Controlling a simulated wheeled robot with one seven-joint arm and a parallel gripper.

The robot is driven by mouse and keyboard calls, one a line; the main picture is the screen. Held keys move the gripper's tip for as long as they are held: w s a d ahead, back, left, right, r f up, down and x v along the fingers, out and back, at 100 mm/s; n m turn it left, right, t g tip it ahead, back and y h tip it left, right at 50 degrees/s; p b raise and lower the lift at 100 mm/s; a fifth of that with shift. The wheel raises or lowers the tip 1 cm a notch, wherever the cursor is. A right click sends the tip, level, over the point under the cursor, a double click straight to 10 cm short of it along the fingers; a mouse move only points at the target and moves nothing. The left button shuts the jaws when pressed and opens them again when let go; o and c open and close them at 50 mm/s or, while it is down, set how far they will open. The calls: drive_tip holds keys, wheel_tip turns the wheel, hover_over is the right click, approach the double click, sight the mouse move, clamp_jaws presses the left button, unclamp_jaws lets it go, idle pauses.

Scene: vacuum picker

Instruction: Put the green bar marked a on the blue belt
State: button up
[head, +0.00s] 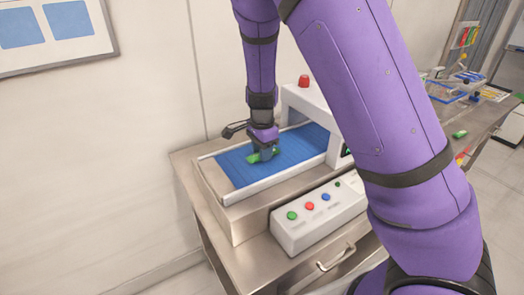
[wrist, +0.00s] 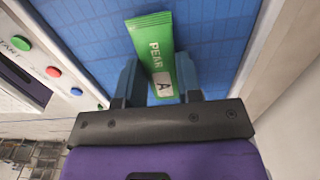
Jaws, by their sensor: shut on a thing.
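The green bar (wrist: 153,50) reads "PEAR" and carries a pale patch with the letter A in the wrist view. My gripper (wrist: 160,82) is shut on the bar, with a finger on each side of its lower end. In the head view my gripper (head: 265,150) points down over the blue belt (head: 235,172), and the green bar (head: 254,157) shows at its fingertips. The bar is over the belt, at or very near its surface; I cannot tell whether it touches. The blue belt (wrist: 95,32) fills the background behind the bar in the wrist view.
A control box (head: 318,215) with coloured buttons stands in front of the belt. A white arch (head: 305,105) with a red light (head: 304,81) spans its right part. Another green item (head: 460,134) lies on the counter at the right. The belt's left part is clear.

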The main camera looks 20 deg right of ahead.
drive_tip(key=shift+f, duration=0.15)
drive_tip(key=o, duration=0.9)
wheel_tip(320, 180, up, 12)
drive_tip(key=s+d+r+n+t, duration=0.1)
drive_tip(key=s+d+r+n, duration=0.1)
drive_tip(key=s+r+n, duration=0.3)
drive_tip(key=s+d+r+n+t, duration=0.2)
drive_tip(key=s+r+n, duration=0.3)
drive_tip(key=s, duration=0.9)
drive_tip(key=s+d+r+n+t, duration=0.2)
drive_tip(key=s+r+n, duration=0.3)
drive_tip(key=s, duration=0.5)
drive_tip(key=shift+d+r+n, duration=0.25)
drive_tip(key=shift+d+n, duration=0.15)
drive_tip(key=shift+d, duration=0.05)
